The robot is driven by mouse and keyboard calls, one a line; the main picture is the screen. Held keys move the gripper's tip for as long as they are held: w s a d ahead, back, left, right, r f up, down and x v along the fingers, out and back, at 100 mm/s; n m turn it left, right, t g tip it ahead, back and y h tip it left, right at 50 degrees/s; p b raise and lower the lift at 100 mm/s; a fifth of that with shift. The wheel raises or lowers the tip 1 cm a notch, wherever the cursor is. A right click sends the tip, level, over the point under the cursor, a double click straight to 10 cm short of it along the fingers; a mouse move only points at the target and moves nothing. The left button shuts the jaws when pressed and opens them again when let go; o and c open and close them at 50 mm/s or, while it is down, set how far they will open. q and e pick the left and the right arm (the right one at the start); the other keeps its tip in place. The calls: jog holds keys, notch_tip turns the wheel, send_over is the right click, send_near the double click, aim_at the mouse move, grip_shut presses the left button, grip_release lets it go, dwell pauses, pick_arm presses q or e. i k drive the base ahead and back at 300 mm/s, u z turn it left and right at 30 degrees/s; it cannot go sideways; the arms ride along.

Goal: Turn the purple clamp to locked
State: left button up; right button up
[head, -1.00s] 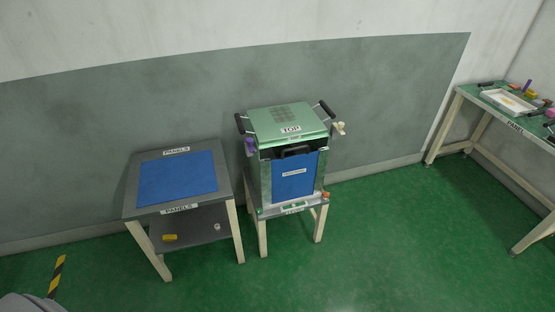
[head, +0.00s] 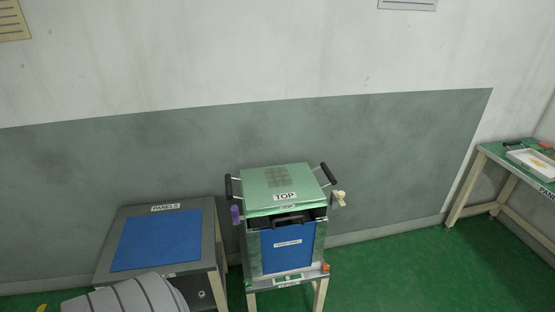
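The purple clamp (head: 236,214) is a small upright purple piece at the upper left side of the sieve column, just below the left black handle. The column is a box with a green top (head: 281,189) labelled TOP and a blue front panel (head: 288,247). Whether the clamp is locked is too small to tell. A grey rounded arm link of mine (head: 135,297) shows at the bottom left. Neither gripper is in view.
A cream clamp (head: 339,197) sits on the column's right side. A grey table with a blue top (head: 157,240) labelled PANELS stands to the left of the column. A green-topped bench (head: 497,153) with a white tray (head: 533,163) is at the far right. Green floor (head: 400,265) is clear between.

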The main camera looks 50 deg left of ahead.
aim_at(234, 209)
jog(key=u, duration=0.2)
jog(key=i, duration=0.7)
jog(key=u, duration=0.5)
